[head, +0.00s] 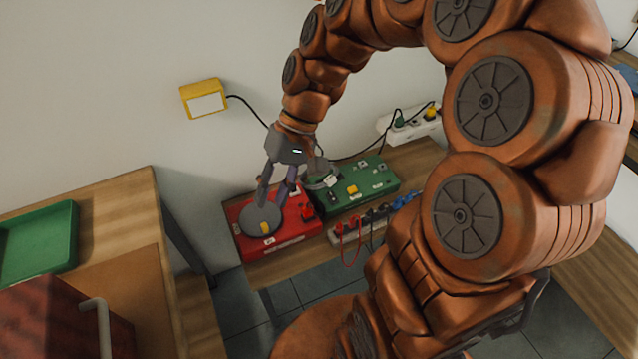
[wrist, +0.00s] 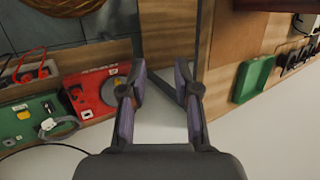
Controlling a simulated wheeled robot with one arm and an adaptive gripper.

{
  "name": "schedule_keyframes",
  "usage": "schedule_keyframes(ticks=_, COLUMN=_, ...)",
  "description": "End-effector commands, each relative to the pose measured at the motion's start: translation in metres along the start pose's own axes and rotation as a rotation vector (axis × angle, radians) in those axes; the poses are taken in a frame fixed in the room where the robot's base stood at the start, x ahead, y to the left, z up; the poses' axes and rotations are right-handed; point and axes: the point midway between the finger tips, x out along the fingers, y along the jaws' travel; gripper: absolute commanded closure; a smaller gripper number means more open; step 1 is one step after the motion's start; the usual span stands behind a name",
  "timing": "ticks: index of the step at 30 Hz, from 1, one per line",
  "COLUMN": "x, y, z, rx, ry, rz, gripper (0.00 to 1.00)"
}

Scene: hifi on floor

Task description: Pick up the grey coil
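A grey coil (head: 321,180) lies as a loose ring on the left end of the green box, partly hidden by my wrist. It also shows on the green box in the wrist view (wrist: 58,127), at the lower left, well left of my fingers. My gripper (head: 273,192) overlaps the red box in the head view, to the left of the coil. In the wrist view my gripper (wrist: 160,74) has its two fingers wide apart, with nothing between them.
The red box (head: 283,243) carries a grey round disc (head: 262,222). The green box (head: 367,197) stands right of it. A power strip (head: 362,222) with plugs lies in front. A wooden table with a green tray (head: 40,245) stands left. A yellow box (head: 204,98) hangs on the wall.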

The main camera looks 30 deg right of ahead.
Motion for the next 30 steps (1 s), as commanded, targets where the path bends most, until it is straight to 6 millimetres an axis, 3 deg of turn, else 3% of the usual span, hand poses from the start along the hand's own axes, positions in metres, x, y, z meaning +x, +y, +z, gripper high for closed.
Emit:
schedule_keyframes(ticks=1, x=0.008, y=0.010, z=-0.018, rx=0.014, ry=0.011, rz=-0.042, gripper=0.69)
schedule_keyframes(ticks=8, x=0.018, y=0.048, z=-0.085, rx=0.080, ry=0.078, rz=-0.230, gripper=0.69)
schedule_keyframes(ticks=14, x=0.026, y=0.105, z=-0.140, rx=0.160, ry=0.161, rz=-0.378, gripper=0.69)
schedule_keyframes(ticks=20, x=0.037, y=0.182, z=-0.186, rx=0.263, ry=0.267, rz=-0.506, gripper=0.69)
schedule_keyframes(ticks=24, x=0.048, y=0.249, z=-0.209, rx=0.346, ry=0.352, rz=-0.578, gripper=0.69)
schedule_keyframes(ticks=30, x=0.067, y=0.345, z=-0.225, rx=0.466, ry=0.472, rz=-0.647, gripper=0.69)
